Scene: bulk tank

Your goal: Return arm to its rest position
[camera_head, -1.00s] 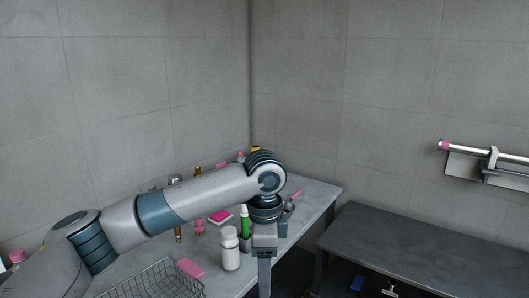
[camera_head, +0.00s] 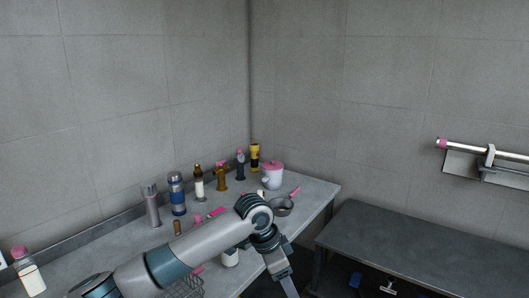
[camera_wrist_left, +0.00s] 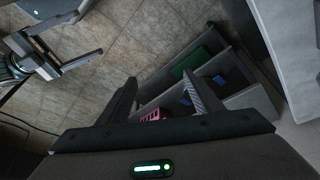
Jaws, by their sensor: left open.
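My left arm comes in from the left in the head view and reaches across the lower middle, bent down at the wrist. My left gripper (camera_head: 289,287) hangs at the bottom edge of that view, just off the front edge of the counter (camera_head: 110,254). In the left wrist view the left gripper (camera_wrist_left: 160,98) has its two fingers apart with nothing between them. Below the fingers are the floor and a shelf with compartments. My right gripper is not clearly seen in the head view.
The counter holds several bottles, a white pot with a pink lid (camera_head: 272,175), a grey bowl (camera_head: 281,206) and a wire basket (camera_head: 187,288) partly behind my arm. A dark bench (camera_head: 420,243) stands at right. The compartments (camera_wrist_left: 205,80) hold green, blue and pink items.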

